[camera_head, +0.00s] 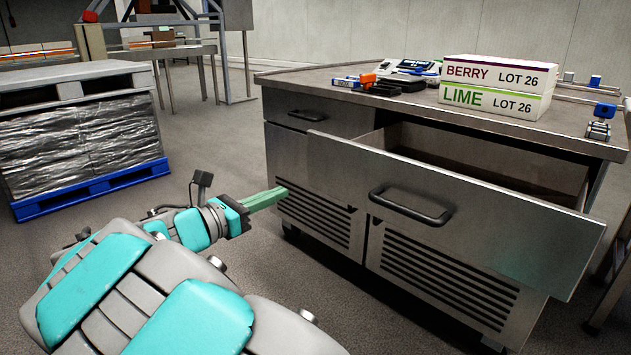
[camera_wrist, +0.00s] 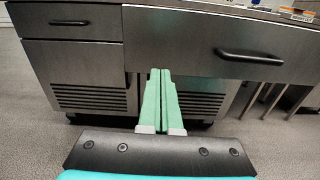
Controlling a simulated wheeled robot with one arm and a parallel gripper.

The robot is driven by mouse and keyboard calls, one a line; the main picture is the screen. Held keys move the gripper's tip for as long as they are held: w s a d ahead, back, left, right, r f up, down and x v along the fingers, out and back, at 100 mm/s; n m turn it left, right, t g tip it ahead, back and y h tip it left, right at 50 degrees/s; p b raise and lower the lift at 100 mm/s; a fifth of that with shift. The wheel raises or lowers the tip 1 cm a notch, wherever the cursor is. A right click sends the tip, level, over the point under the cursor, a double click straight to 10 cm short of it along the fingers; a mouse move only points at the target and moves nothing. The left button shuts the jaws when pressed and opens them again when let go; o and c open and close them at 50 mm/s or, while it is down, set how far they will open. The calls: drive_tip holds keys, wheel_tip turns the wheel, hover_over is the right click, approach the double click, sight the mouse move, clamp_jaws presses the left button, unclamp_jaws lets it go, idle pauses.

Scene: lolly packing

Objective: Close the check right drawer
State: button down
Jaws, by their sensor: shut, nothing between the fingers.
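The right drawer (camera_head: 345,170) of the steel cabinet is pulled well out, and its open inside shows behind the front panel. A dark bar handle (camera_head: 411,206) sits on its front. In the wrist view the drawer front (camera_wrist: 185,45) spans the upper right, with its handle (camera_wrist: 248,56) to the right of my fingers. My gripper (camera_head: 283,190) is shut and empty, its green fingers together. It is in front of the cabinet, left of the drawer handle. In the wrist view the fingertips (camera_wrist: 160,72) appear near the drawer front's lower left edge; I cannot tell whether they touch.
The left drawer (camera_head: 302,117) is shut. On the worktop (camera_head: 300,78) stand stacked BERRY (camera_head: 498,71) and LIME (camera_head: 490,99) boxes, with small tools beside them. A wrapped pallet load (camera_head: 80,140) stands at the left. The floor between is clear.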

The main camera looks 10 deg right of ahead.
sight(329, 167)
drive_tip(key=x, duration=0.4)
drive_tip(key=b+x, duration=0.1)
drive_tip(key=x, duration=0.4)
drive_tip(key=b+x, duration=0.1)
drive_tip(key=x, duration=0.3)
drive_tip(key=shift+w+r, duration=0.15)
drive_tip(key=shift+w, duration=0.3)
drive_tip(key=shift+w+d+r+p, duration=0.15)
drive_tip(key=shift+w+d+p, duration=0.1)
drive_tip(key=shift+d+p, duration=0.25)
drive_tip(key=p+x, duration=0.6)
drive_tip(key=x, duration=0.8)
drive_tip(key=p+x, duration=0.7)
drive_tip(key=x, duration=0.8)
drive_tip(key=shift+w+d, duration=0.1)
drive_tip(key=shift+w, duration=0.3)
drive_tip(key=shift+w+d+r, duration=0.1)
drive_tip(key=shift+r, duration=0.1)
drive_tip(key=shift+w+r, duration=0.1)
drive_tip(key=shift+r, duration=0.05)
